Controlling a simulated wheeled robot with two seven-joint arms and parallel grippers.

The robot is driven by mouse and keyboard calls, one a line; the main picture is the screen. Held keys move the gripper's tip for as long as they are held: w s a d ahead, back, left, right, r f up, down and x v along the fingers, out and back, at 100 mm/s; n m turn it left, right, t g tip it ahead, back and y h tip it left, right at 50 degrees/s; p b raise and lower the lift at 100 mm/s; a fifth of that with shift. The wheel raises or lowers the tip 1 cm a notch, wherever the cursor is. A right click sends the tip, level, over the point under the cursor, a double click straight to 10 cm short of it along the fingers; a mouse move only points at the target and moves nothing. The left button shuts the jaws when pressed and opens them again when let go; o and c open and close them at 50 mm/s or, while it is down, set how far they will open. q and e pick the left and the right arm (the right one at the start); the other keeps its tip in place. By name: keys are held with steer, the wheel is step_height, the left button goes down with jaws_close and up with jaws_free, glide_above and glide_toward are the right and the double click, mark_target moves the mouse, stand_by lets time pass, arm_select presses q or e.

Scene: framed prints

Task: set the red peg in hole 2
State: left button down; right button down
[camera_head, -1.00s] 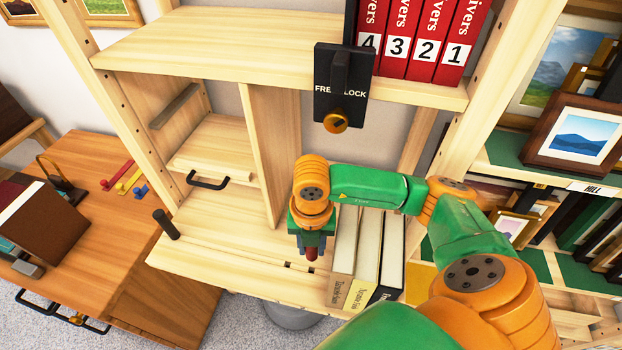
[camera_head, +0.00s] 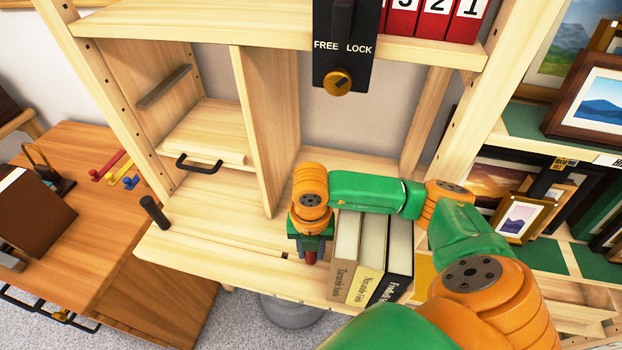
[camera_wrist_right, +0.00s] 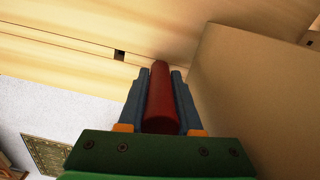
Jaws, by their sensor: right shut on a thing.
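My right gripper (camera_head: 311,250) is shut on the red peg, whose lower end (camera_head: 310,258) shows just under the fingers at the front of the wooden shelf board (camera_head: 225,220). In the right wrist view the red peg (camera_wrist_right: 161,98) lies between the two blue-grey fingers (camera_wrist_right: 160,85), its far end at the groove line in the board. One small dark square hole (camera_head: 285,255) shows left of the peg; it also shows in the right wrist view (camera_wrist_right: 119,55). I see no hole numbers. Whether the peg's end is in a hole or above one is hidden. My left gripper is out of view.
Several upright books (camera_head: 368,260) stand close to the right of the gripper. A dark upright post (camera_head: 155,212) stands at the board's left end. A FREE/LOCK panel with a brass knob (camera_head: 337,82) hangs above. The board's left part is mostly clear.

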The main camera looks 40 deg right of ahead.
steer(key=shift+f, duration=0.4)
steer(key=c, duration=0.5)
jaws_free()
step_height(320, 180, up, 8)
steer(key=p, duration=0.6)
steer(key=shift+f, duration=0.4)
